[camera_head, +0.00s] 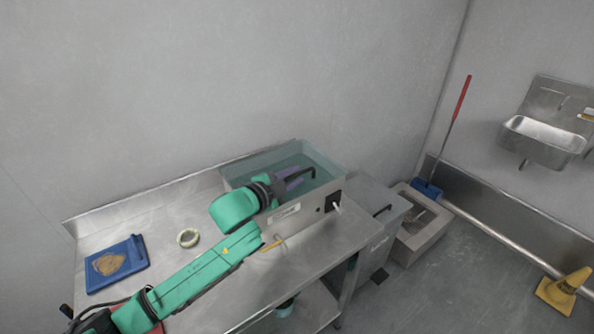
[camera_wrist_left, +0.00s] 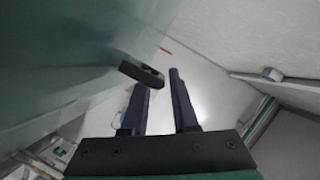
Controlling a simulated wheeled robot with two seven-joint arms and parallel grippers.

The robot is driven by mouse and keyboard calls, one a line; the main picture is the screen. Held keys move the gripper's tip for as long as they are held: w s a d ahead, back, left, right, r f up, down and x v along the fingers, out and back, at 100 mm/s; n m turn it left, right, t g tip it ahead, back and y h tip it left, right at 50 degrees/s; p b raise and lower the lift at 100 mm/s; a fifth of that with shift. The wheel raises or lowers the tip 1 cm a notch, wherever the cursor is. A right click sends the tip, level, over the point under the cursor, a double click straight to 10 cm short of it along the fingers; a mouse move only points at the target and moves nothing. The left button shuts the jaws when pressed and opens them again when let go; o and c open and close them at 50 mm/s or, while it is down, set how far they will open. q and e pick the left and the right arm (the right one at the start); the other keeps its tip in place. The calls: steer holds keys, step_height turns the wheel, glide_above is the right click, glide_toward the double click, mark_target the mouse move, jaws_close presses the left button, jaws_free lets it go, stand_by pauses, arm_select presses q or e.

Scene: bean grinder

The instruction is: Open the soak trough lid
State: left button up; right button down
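The soak trough (camera_head: 318,213) is a steel box at the back right of the steel bench. A clear, greenish lid (camera_head: 262,163) appears to lie across its top. The lid's dark handle (camera_head: 308,172) sticks up near the right. My left gripper (camera_head: 294,177) reaches over the trough, close to the handle. In the left wrist view, the handle (camera_wrist_left: 142,73) is at the tip of the left-hand finger, and the greenish lid (camera_wrist_left: 55,65) fills the left. The two dark fingers (camera_wrist_left: 162,85) are apart with nothing visible between them. My right gripper is not in view.
A pale ring (camera_head: 188,238) and a blue tray (camera_head: 116,262) with brown material lie on the bench's left. A steel bin (camera_head: 372,235) and a floor basin (camera_head: 424,238) stand to the right. A yellow floor sign (camera_head: 564,290) is at far right.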

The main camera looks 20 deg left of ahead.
arm_select(q)
steer(key=shift+w+d+f, duration=0.15)
steer(key=shift+w+d, duration=0.2)
steer(key=shift+w, duration=0.3)
jaws_close()
stand_by(1.0)
